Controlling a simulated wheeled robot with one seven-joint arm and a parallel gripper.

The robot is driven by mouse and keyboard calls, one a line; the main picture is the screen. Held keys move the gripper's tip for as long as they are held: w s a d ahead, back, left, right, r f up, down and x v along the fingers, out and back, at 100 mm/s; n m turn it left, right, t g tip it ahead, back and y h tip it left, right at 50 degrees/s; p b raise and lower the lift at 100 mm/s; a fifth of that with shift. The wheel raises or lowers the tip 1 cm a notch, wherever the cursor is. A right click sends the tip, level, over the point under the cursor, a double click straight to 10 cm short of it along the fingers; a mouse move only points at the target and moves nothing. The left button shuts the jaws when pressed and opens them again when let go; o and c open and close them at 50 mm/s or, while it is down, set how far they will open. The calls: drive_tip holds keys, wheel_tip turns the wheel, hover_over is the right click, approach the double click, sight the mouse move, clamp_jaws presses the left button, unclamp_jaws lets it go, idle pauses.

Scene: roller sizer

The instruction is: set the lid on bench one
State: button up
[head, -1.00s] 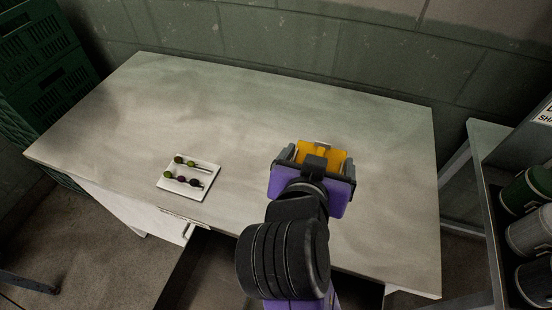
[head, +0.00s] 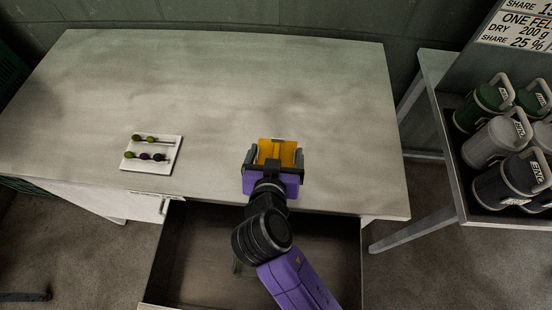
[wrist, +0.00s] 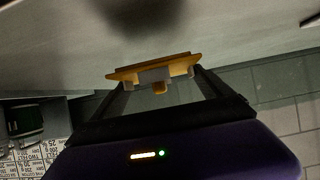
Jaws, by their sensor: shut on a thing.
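An orange-yellow lid (head: 287,151) is held flat in my gripper (head: 275,158), over the front right part of the pale bench (head: 240,85). The gripper's two dark fingers are shut on it. In the wrist view the lid (wrist: 120,74) shows nearly edge-on between the fingertips, with a grey piece and a small knob at its near side. The bench surface lies beyond it with a dark shadow on it. I cannot tell how far the lid is from the bench top.
A white tray (head: 133,163) with several small dark and green balls on pins lies at the bench's front left. A drawer (head: 205,245) stands open below the front edge. A rack (head: 462,195) of canisters (head: 496,143) is at right. The bench's middle and back are clear.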

drive_tip(key=shift+f, duration=1.65)
drive_tip(key=shift+f, duration=0.15)
drive_tip(key=o, duration=1.1)
drive_tip(key=b+v, duration=0.1)
drive_tip(key=v, duration=1.1)
